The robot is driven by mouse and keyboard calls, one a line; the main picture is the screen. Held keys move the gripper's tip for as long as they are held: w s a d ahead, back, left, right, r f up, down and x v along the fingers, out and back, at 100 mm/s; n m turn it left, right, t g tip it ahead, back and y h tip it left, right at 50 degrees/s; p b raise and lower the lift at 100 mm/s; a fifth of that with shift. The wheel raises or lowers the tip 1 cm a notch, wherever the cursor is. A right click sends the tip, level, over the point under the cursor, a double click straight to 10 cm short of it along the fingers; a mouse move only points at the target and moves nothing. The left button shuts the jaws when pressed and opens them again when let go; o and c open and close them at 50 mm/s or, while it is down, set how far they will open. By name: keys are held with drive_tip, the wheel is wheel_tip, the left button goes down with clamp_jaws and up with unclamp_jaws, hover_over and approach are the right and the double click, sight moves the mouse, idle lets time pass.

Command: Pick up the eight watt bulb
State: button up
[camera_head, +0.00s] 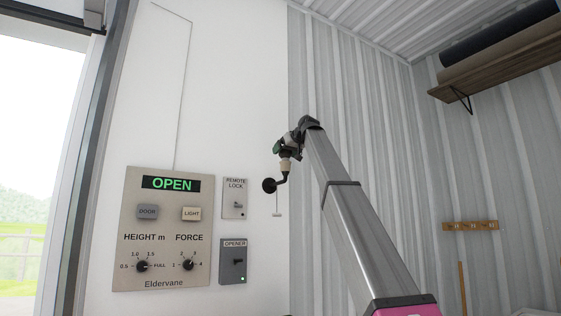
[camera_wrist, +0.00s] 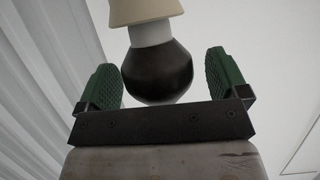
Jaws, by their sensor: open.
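The bulb (camera_wrist: 157,72) shows in the wrist view as a dark rounded globe with a pale collar, joined to a cream socket (camera_wrist: 144,10). In the head view the cream socket (camera_head: 287,166) sits on a black wall lamp (camera_head: 269,185) with a curved arm. My gripper (camera_wrist: 160,66) is open, with one green finger pad on each side of the bulb and visible gaps at both sides. In the head view my gripper (camera_head: 284,151) is above the socket and hides most of the bulb. No wattage marking is readable.
A door control panel (camera_head: 165,278), a remote lock box (camera_head: 235,198) and an opener box (camera_head: 233,262) are on the white wall at left. A wooden shelf (camera_head: 500,75) hangs at upper right, with a small rack (camera_head: 470,226) below. Open air surrounds my arm.

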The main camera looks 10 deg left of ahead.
drive_tip(key=shift+w+a+f, duration=0.1)
drive_tip(key=shift+w+a, duration=0.1)
drive_tip(key=shift+w, duration=0.05)
drive_tip(key=c, duration=0.8)
